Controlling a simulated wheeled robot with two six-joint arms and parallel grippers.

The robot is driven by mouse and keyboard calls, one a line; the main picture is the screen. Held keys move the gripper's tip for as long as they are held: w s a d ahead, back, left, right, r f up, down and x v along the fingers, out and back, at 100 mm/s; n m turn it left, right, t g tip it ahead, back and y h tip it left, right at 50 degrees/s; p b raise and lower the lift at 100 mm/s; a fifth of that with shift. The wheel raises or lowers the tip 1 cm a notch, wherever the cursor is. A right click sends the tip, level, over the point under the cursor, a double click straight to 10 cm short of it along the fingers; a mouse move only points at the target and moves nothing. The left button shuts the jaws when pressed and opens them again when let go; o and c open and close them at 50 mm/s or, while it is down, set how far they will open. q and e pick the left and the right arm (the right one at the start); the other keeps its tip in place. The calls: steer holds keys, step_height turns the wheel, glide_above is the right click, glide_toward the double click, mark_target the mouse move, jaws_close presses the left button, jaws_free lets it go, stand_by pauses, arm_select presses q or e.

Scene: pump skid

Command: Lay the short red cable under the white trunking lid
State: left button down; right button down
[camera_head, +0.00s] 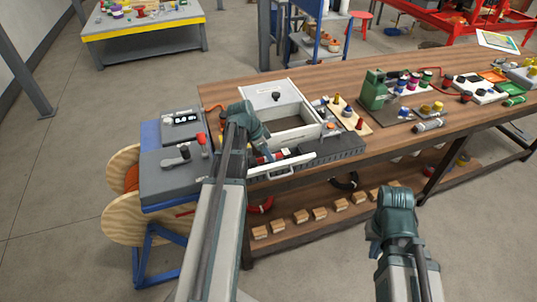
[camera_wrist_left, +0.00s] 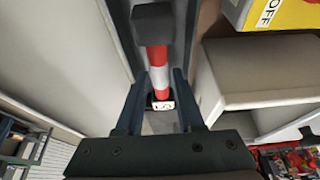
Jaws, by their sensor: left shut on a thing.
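My left gripper (camera_head: 264,155) is low at the front of the bench, beside the white trunking lid (camera_head: 287,168), a long pale strip with a handle. In the left wrist view my left gripper (camera_wrist_left: 160,88) is shut on a short red piece with a white band and black ends, which I take for the short red cable (camera_wrist_left: 156,55). It lies lengthwise between the fingers, over a grey channel (camera_wrist_left: 124,30). In the head view the arm mostly hides the cable. My right gripper (camera_head: 376,250) hangs in front of the bench; its fingers cannot be made out.
A white open box (camera_head: 308,112) stands just behind the lid. A dark ribbed strip (camera_head: 340,148) lies to its right. Grey panels (camera_head: 180,150) are at the left. A green pump (camera_head: 374,90) and small parts stand farther right. Wooden blocks (camera_head: 320,214) sit on the lower shelf.

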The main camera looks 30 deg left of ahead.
mark_target(268, 162)
arm_select(q)
steer(key=shift+f+b, duration=1.95)
steer(key=shift+f, duration=0.1)
steer(key=shift+c, duration=2.2)
jaws_free()
steer(key=p+v, duration=1.2)
steer(key=v, duration=0.1)
steer(key=shift+w+d, duration=0.1)
steer(key=shift+s+r+p, duration=0.25)
steer(key=shift+r+p, duration=0.2)
steer(key=shift+f, duration=0.1)
